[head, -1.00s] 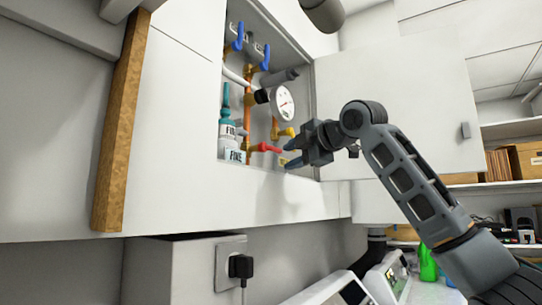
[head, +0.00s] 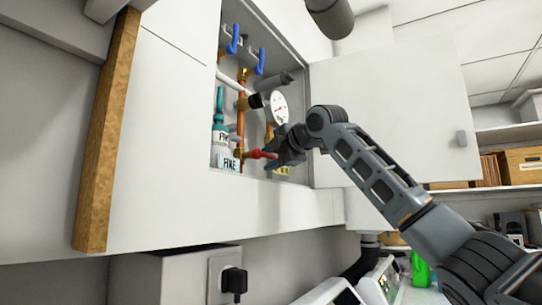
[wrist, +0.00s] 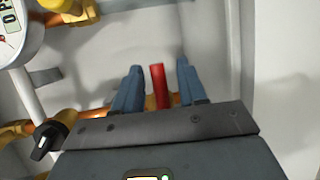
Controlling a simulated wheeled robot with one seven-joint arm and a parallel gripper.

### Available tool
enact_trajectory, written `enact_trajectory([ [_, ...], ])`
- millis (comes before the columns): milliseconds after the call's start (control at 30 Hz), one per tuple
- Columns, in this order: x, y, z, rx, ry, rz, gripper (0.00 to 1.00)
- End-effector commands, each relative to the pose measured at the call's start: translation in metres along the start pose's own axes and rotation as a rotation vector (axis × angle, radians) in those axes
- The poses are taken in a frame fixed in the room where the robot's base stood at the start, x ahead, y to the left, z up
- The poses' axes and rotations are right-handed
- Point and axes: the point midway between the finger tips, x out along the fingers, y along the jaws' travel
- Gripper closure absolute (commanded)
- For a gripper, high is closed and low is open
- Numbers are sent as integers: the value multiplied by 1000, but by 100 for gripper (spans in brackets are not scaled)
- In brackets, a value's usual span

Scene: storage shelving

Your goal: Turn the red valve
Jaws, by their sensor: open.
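The red valve handle (head: 262,154) sits low in the open wall cabinet, on a copper pipe, in the head view. In the wrist view the red handle (wrist: 159,86) stands between my two blue-grey fingers, with a gap showing on each side. My gripper (wrist: 158,88) is open around the handle and not closed on it. In the head view my gripper (head: 283,152) reaches into the cabinet from the right, at the outer end of the handle, and hides part of the yellow valve behind it. The far ends of the fingers are hard to see there.
A white pressure gauge (head: 279,107) is just above my gripper. Blue handles (head: 233,40) are higher up. The cabinet door (head: 395,115) is open to the right, behind my arm. A black knob (wrist: 47,143) shows in the wrist view.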

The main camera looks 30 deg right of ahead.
Motion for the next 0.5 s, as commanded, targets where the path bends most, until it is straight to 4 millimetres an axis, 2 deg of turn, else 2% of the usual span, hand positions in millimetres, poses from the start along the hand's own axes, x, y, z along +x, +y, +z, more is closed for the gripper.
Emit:
enact_trajectory([
  [233,1,0,0,0,0,0,59],
  [500,1,0,0,0,0,0,84],
])
